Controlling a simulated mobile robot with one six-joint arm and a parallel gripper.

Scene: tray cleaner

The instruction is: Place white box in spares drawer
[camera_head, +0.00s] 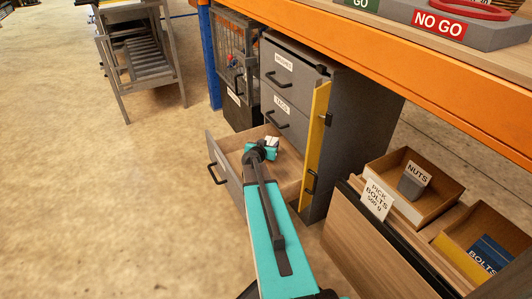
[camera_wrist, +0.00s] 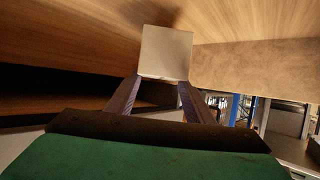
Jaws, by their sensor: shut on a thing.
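My gripper (camera_head: 266,148) is over the open bottom drawer (camera_head: 222,160) of a grey cabinet, seen in the head view. A small white box (camera_head: 272,141) shows at its tip. In the wrist view the white box (camera_wrist: 165,52) is held between the two fingertips of my gripper (camera_wrist: 163,80). Wooden drawer walls (camera_wrist: 250,70) surround it there. In the head view my arm hides part of the drawer's inside. The drawer's front label is not visible, and whether the box touches the drawer floor cannot be told.
Two labelled drawers (camera_head: 285,80) above are closed. A yellow panel (camera_head: 316,140) stands at the cabinet's right edge, beside the drawer. An orange bench beam (camera_head: 400,60) runs above. Wooden bins of nuts (camera_head: 440,185) and bolts (camera_head: 455,250) stand at right. Floor at left is clear.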

